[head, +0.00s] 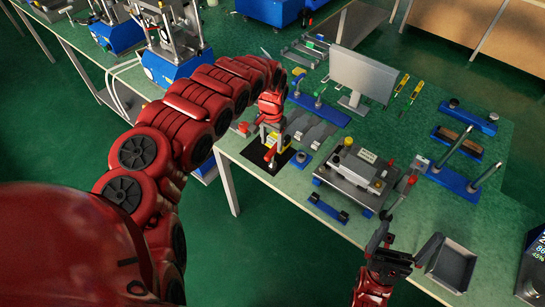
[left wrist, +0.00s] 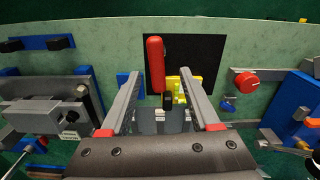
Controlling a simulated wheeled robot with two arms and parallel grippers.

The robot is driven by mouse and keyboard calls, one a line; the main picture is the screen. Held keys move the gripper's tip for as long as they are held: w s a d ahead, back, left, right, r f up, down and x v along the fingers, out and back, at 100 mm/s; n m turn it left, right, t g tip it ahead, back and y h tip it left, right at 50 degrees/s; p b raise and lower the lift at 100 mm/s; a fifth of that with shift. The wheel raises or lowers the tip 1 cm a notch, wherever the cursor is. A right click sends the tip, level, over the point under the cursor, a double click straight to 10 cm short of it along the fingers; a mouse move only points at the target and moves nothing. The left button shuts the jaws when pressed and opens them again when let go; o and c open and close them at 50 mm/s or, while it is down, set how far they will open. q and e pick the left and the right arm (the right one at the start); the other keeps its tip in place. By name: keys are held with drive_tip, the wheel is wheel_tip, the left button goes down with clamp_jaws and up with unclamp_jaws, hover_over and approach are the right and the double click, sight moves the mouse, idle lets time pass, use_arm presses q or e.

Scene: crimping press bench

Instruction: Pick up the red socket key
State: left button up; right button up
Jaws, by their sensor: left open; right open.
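A red rounded handle (left wrist: 155,65), the likeliest red socket key, shows in the left wrist view over a black mat (left wrist: 205,50); its lower end and any socket are hidden or unclear. In the head view the red handle (head: 270,154) is just below my left gripper (head: 272,138). My left gripper is open; in the left wrist view its fingertips (left wrist: 160,78) lie on either side of the handle's line of sight, with no contact visible. A yellow part (left wrist: 184,90) is beside the handle. My right gripper (head: 404,244) is open and empty near the bench's front edge.
A grey fixture (head: 355,172) with knobs stands right of the mat. A monitor (head: 362,75) stands behind. A red knob (left wrist: 245,80) is right of the mat in the left wrist view. A grey tray (head: 453,265) is near my right gripper. Blue tool holders line the right side.

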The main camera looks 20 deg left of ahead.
sight(273, 150)
use_arm(q)
drive_tip(key=shift+s+d+f, duration=0.1)
drive_tip(key=shift+d+f, duration=0.05)
drive_tip(key=shift+f, duration=0.25)
wheel_tip(273, 150, down, 4)
drive_tip(key=shift+d+r+p, duration=0.15)
drive_tip(key=shift+p, duration=0.8)
drive_tip(key=shift+f, duration=0.45)
clamp_jaws()
